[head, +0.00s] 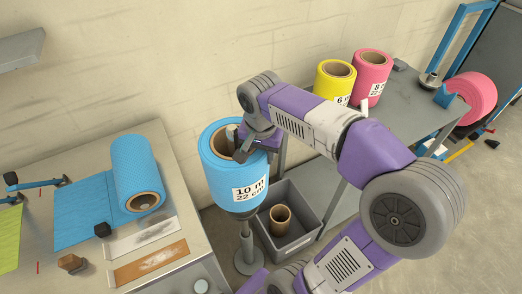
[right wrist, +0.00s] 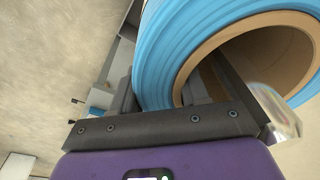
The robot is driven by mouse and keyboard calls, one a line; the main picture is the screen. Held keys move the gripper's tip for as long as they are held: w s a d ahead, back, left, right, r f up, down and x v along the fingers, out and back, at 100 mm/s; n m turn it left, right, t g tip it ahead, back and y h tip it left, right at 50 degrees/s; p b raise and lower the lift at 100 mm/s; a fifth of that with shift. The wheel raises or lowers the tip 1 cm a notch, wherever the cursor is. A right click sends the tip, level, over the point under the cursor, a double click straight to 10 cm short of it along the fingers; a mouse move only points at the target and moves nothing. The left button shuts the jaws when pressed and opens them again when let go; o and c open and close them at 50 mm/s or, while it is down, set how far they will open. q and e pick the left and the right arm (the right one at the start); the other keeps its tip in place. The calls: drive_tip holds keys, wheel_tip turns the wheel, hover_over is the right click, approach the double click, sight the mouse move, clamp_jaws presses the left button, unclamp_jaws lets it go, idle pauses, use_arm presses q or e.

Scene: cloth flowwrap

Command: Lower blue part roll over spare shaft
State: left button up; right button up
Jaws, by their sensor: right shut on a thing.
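The blue part roll (head: 232,178), labelled 10 m 22 cm, is upright with its brown core opening up. My right gripper (head: 243,143) is shut on the roll's upper rim at the right side. In the right wrist view, the blue roll (right wrist: 190,45) and its core fill the upper right. The spare shaft's stand (head: 247,250) is directly below the roll, with a round foot on the floor. A grey post end (head: 231,133) shows inside the core. The roll hides most of the shaft, so I cannot tell how far down it sits. My left gripper is not in view.
A grey bin (head: 308,241) with a brown core (head: 280,219) stands just right of the stand. The left table (head: 185,225) holds another blue roll (head: 137,172). Yellow (head: 334,84) and pink (head: 371,78) rolls stand on the grey bench at the back right.

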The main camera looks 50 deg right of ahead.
drive_tip(key=shift+f+b, duration=0.35)
drive_tip(key=shift+f, duration=0.2)
drive_tip(key=shift+f+b, duration=3.4)
drive_tip(key=shift+f, duration=1.2)
drive_tip(key=o, duration=1.3)
drive_tip(key=r+p, duration=0.1)
drive_tip(key=r, duration=0.1)
drive_tip(key=r+p, duration=0.1)
drive_tip(key=r, duration=0.2)
drive_tip(key=r+p, duration=0.1)
drive_tip(key=r, duration=0.1)
drive_tip(key=shift+s+a+r, duration=0.25)
drive_tip(key=shift+s+a, duration=0.05)
drive_tip(key=shift+s, duration=0.05)
